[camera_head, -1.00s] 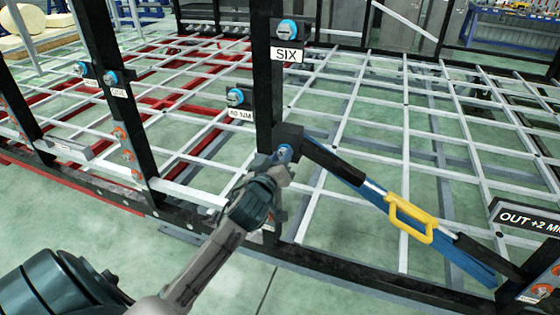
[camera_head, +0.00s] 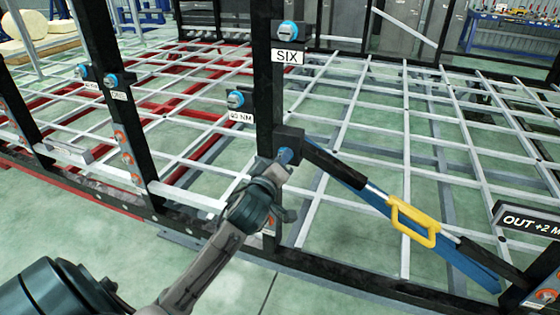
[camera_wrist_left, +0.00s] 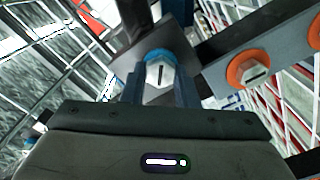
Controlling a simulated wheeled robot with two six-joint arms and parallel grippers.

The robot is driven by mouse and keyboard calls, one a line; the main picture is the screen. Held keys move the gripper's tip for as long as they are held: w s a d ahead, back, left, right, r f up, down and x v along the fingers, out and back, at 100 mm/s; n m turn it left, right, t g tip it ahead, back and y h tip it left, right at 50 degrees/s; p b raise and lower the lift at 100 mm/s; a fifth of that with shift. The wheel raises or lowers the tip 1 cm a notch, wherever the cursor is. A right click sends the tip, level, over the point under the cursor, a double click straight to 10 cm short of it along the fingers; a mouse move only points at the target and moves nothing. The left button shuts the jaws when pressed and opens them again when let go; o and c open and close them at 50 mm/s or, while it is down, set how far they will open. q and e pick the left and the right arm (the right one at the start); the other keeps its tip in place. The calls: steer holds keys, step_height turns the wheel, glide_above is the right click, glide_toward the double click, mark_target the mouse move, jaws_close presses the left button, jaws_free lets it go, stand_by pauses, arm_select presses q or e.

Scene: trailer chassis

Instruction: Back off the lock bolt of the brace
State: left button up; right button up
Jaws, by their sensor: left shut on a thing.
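The brace (camera_head: 352,178) is a black and blue bar with a yellow handle (camera_head: 413,222). It slopes from a black bracket on the dark post down to the right. The lock bolt (camera_head: 286,155), with a blue collar, sits at the brace's upper left end. In the left wrist view the bolt (camera_wrist_left: 160,70) shows a pale slotted head between the fingers. My left gripper (camera_head: 284,163) is shut on this bolt, and its fingers partly hide it in the head view. My right gripper is not in view.
Other blue bolts sit on the posts, near labels SIX (camera_head: 287,57) and 40 NM (camera_head: 241,117). Orange-ringed bolts (camera_wrist_left: 248,71) show beside the gripper in the wrist view. A sign reading OUT +2 (camera_head: 525,218) is at the right. White grid bars fill the chassis frame.

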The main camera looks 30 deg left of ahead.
arm_select(q)
steer(key=shift+r, duration=0.15)
steer(key=o, duration=1)
steer(key=shift+w, duration=0.15)
steer(key=shift+w+d+f, duration=0.1)
steer(key=shift+f, duration=0.1)
steer(key=b+v, duration=0.1)
steer(key=v, duration=1)
steer(key=shift+b, duration=0.4)
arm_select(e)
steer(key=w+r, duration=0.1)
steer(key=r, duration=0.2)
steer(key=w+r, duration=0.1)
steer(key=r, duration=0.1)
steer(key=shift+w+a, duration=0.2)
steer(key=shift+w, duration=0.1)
